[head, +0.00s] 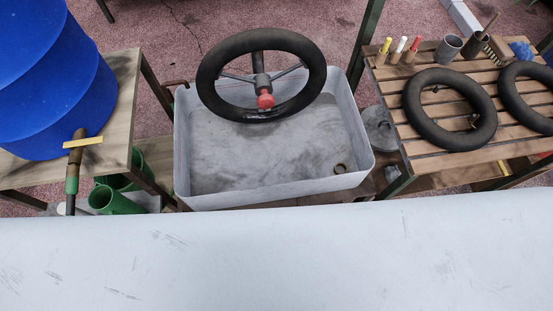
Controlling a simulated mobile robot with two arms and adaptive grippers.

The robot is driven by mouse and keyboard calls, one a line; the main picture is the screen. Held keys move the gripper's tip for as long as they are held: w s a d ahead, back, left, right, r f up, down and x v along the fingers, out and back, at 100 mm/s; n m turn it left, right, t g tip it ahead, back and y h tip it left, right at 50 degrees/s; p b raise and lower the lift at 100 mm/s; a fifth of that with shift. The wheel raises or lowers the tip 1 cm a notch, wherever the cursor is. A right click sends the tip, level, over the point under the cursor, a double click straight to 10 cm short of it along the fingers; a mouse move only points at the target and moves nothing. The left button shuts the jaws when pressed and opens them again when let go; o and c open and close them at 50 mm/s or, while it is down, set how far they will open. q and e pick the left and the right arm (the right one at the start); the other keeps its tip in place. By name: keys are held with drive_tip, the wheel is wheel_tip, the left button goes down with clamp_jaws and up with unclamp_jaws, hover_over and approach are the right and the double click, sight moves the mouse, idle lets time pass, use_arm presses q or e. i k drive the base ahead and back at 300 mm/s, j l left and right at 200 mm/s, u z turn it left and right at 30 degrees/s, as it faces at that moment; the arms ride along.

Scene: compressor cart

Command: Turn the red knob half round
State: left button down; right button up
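The red knob (265,100) sits in front of the hub of a black, grey-spoked wheel (312,90). The wheel is tilted towards me over the back part of a grey, open tub (268,194). A dark spot shows in the middle of the knob's face. How the wheel is held up is hidden. Neither of my grippers is in view, and nothing touches the knob.
A slatted table (425,160) with black rings (411,100) and small tools stands right. A wooden table (122,95) with a blue ribbed drum (60,85) and a green-handled tool (73,170) stands left. A pale scuffed surface (280,260) fills the bottom.

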sight(266, 101)
drive_tip(key=k+j, duration=0.1)
drive_tip(key=j, duration=0.25)
drive_tip(key=k+j, duration=0.1)
drive_tip(key=j, duration=0.25)
drive_tip(key=k+j, duration=0.15)
drive_tip(key=j, duration=0.2)
drive_tip(key=k+j, duration=0.1)
drive_tip(key=j, duration=0.25)
drive_tip(key=k+j, duration=0.1)
drive_tip(key=j, duration=0.25)
